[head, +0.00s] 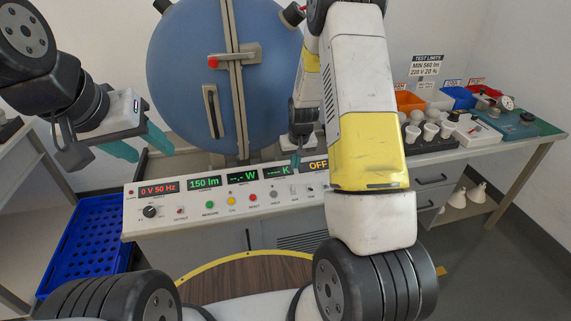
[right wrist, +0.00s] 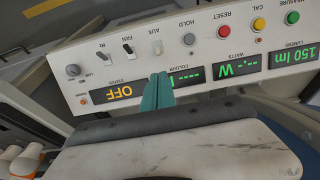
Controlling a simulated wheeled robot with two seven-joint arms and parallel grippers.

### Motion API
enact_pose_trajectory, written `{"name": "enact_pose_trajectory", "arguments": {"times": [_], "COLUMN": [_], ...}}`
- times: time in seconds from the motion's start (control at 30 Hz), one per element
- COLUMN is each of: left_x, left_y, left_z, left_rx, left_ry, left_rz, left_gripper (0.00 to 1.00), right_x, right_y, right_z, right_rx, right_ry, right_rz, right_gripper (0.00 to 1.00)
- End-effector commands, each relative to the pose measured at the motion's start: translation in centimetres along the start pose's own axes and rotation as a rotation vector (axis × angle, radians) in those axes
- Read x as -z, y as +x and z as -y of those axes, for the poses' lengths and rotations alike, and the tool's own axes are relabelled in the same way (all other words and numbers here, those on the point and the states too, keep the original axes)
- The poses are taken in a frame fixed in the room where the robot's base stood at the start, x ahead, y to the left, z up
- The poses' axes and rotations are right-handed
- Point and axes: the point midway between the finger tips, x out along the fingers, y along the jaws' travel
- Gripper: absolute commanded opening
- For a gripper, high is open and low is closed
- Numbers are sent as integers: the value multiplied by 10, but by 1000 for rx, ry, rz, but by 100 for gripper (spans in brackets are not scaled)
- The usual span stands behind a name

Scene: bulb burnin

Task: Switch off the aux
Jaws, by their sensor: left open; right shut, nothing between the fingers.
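The AUX switch (right wrist: 157,47) is a small toggle on the sloped white console (right wrist: 75,95). It sits between the FAN switch (right wrist: 128,49) and the HOLD button (right wrist: 188,37) in the right wrist view, where the panel appears upside down. In the head view the AUX switch (head: 294,190) is small; its lever position is hard to tell. My right gripper (right wrist: 157,78) is shut and empty, its teal tips over the panel close to the AUX switch; contact cannot be told. It also shows in the head view (head: 296,161). My left gripper (head: 141,146) is open, left of the console.
The status display (right wrist: 125,92) reads OFF. The RESET button (right wrist: 223,32) and IR switch (right wrist: 103,56) are nearby. A blue round chamber door (head: 185,75) stands behind the console. A blue crate (head: 85,250) is at left; a bulb tray (head: 430,145) is at right.

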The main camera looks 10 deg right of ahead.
Motion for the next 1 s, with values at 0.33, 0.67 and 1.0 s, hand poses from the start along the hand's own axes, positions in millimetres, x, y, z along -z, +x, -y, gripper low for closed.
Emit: {"name": "enact_pose_trajectory", "arguments": {"times": [0.33,0.67,1.0], "left_x": [0,0,0], "left_y": [0,0,0], "left_z": [0,0,0], "left_rx": [0,0,0], "left_ry": [0,0,0], "left_rz": [0,0,0], "left_gripper": [50,50,50], "right_x": [0,-1,0], "right_y": [10,69,99], "right_z": [0,0,0], "right_rx": [0,1,1], "right_ry": [0,0,0], "right_rz": [2,2,-1], "right_gripper": [0,0,0]}}
